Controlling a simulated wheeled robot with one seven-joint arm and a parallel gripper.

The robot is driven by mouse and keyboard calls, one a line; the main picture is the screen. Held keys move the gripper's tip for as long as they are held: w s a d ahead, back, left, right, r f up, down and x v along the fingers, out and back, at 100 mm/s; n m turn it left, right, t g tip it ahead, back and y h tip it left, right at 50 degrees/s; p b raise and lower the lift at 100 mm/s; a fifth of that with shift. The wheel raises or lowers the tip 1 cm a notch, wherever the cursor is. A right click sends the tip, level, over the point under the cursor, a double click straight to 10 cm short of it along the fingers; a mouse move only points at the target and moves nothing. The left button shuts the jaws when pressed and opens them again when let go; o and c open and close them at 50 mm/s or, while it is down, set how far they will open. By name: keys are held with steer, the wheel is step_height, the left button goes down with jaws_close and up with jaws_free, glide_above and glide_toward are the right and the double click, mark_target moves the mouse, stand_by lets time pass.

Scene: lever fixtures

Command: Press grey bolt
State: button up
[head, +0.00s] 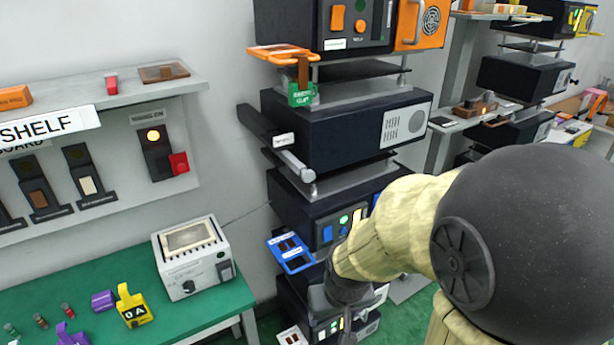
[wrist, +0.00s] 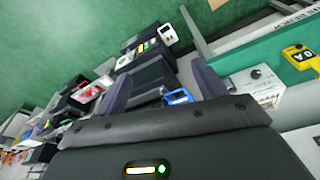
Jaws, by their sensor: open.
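A grey cylindrical bar end (head: 295,166), which looks like the grey bolt, sticks out below a long dark bracket with a white label (head: 284,140). It is on the left side of a black equipment box (head: 335,130) in the tall stack. I cannot make out the bolt in the wrist view. My gripper (head: 335,298) is low in the head view, below and right of the bolt and apart from it. Its fingertips are hard to make out there. In the wrist view the gripper (wrist: 167,75) has its two dark fingers spread, with nothing held between them.
A blue frame (head: 290,252) juts from the stack near my gripper. An orange bracket with a green tag (head: 301,94) hangs above the bolt. A green table (head: 225,300) with a white box (head: 193,258) stands left. A wall shelf (head: 130,88) has switches below it.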

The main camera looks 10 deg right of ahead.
steer(key=shift+c, duration=0.4)
steer(key=shift+r, duration=0.1)
steer(key=c, duration=0.3)
steer(key=shift+w+r, duration=0.2)
steer(key=c, duration=0.4)
steer(key=shift+w+d+r+m+p, duration=0.2)
steer(key=shift+w+r+m+p, duration=0.5)
steer(key=shift+r+m, duration=0.4)
steer(key=c, duration=0.7)
steer(key=w+r+m, duration=0.2)
steer(key=w+d+r+m+t+y+p, duration=0.1)
steer(key=r+m, duration=0.1)
steer(key=r, duration=0.1)
steer(key=w+d+r+m+t+p, duration=0.1)
steer(key=w+r, duration=0.1)
steer(key=shift+w+r+m+y, duration=0.3)
steer(key=shift+m+y, duration=0.1)
jaws_close()
steer(key=w+d+r+m+t+p, duration=0.1)
steer(key=w+d+r+m+t, duration=0.1)
steer(key=r, duration=0.4)
steer(key=w+d+r+m+t+y+p, duration=0.1)
steer(key=w+d+r+m+t+p, duration=0.1)
steer(key=w+r+m, duration=0.2)
step_height(320, 180, up, 2)
steer(key=shift+w+r, duration=0.1)
steer(key=shift+w, duration=0.35)
